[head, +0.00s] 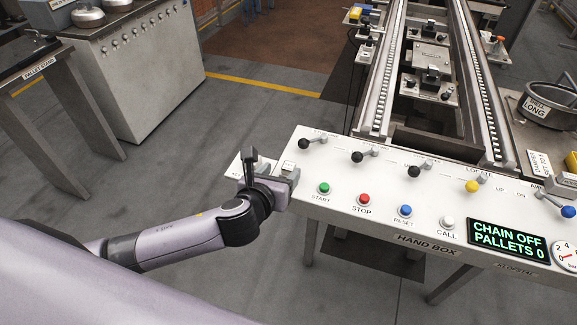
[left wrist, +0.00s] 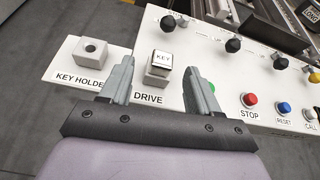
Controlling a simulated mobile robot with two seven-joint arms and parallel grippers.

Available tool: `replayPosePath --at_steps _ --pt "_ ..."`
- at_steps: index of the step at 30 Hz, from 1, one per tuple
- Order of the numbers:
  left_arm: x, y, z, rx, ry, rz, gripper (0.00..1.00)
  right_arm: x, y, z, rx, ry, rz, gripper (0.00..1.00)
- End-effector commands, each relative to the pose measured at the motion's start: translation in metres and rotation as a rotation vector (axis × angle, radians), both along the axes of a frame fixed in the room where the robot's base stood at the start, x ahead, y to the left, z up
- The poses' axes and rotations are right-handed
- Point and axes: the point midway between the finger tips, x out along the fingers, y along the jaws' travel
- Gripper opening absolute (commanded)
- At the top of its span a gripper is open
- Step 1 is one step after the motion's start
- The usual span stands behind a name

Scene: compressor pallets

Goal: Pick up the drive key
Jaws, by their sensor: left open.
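The drive key is a small block with a white top marked KEY (left wrist: 161,62). It sits in the grey socket (left wrist: 156,82) behind the DRIVE label on the hand box. My left gripper (left wrist: 157,76) is open, with one finger on each side of the key and socket in the left wrist view. I cannot tell whether either finger touches the key. In the head view the left gripper (head: 272,178) is over the left end of the hand box and partly hides this spot. The key holder (left wrist: 92,52), a grey block with a round hole, stands left of the key. My right gripper is not in view.
The white hand box (head: 350,200) carries START, STOP, RESET and CALL buttons near the key. Black-knobbed levers (head: 357,157) stand behind them. A display (head: 508,238) reads CHAIN OFF, PALLETS 0. A chain conveyor (head: 425,75) lies beyond.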

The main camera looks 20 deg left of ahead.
Motion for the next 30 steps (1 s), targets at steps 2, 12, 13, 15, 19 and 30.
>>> replayPosePath --at_steps 2,12,13,15,19,30 --pt "0.005 0.002 0.003 0.064 -0.017 -0.021 0.62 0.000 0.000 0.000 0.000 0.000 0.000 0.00" --pt "0.026 0.001 -0.005 0.092 -0.024 -0.031 0.62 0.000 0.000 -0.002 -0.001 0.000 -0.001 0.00" --pt "0.028 0.000 -0.006 0.092 -0.024 -0.031 0.62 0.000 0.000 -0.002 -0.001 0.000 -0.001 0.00" --pt "0.033 -0.001 -0.010 0.091 -0.024 -0.032 0.62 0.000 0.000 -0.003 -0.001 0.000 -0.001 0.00" --pt "0.047 -0.005 -0.019 0.091 -0.024 -0.030 0.62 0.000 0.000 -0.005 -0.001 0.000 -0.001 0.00" --pt "0.069 -0.006 -0.029 0.089 -0.023 -0.031 0.62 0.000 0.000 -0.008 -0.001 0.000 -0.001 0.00"
